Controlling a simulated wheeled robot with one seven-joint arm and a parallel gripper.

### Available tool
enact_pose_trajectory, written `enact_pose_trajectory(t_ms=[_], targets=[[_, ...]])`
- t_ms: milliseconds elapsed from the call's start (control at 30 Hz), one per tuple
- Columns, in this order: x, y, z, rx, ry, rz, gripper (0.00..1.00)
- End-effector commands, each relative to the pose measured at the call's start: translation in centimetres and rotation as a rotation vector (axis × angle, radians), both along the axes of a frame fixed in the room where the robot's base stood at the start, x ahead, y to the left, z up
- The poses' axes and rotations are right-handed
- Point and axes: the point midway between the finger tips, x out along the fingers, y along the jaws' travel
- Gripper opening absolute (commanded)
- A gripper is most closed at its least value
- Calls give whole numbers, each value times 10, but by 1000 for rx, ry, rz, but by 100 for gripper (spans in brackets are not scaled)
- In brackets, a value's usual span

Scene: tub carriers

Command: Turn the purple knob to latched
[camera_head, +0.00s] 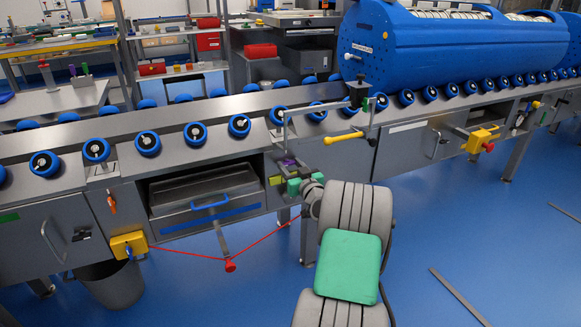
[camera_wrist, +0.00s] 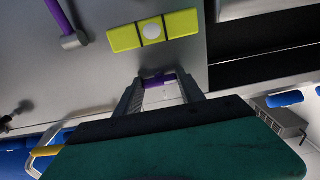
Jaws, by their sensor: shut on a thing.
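The purple knob (camera_wrist: 158,81) sits on the grey panel of the conveyor frame. In the wrist view it shows as a small purple strip between the tips of my gripper (camera_wrist: 159,88), whose two grey fingers are closed on it. Much of the knob is hidden by the fingers and the teal gripper body. In the head view a bit of purple (camera_head: 289,162) shows beside my gripper (camera_head: 290,172), against the machine front. The knob's angle and any latch marking cannot be made out.
A yellow-green plate with a white button (camera_wrist: 153,30) is close to the fingers. A purple bar with a grey end (camera_wrist: 66,22) is on the same panel. A yellow handle (camera_head: 343,138) and a drawer with a blue handle (camera_head: 211,203) flank my gripper. A red cord hangs below.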

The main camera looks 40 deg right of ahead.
Motion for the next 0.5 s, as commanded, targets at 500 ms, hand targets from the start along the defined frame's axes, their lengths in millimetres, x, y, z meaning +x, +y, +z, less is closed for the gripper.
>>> enact_pose_trajectory(t_ms=[500], targets=[[0,0,0,23,-7,0,5]])
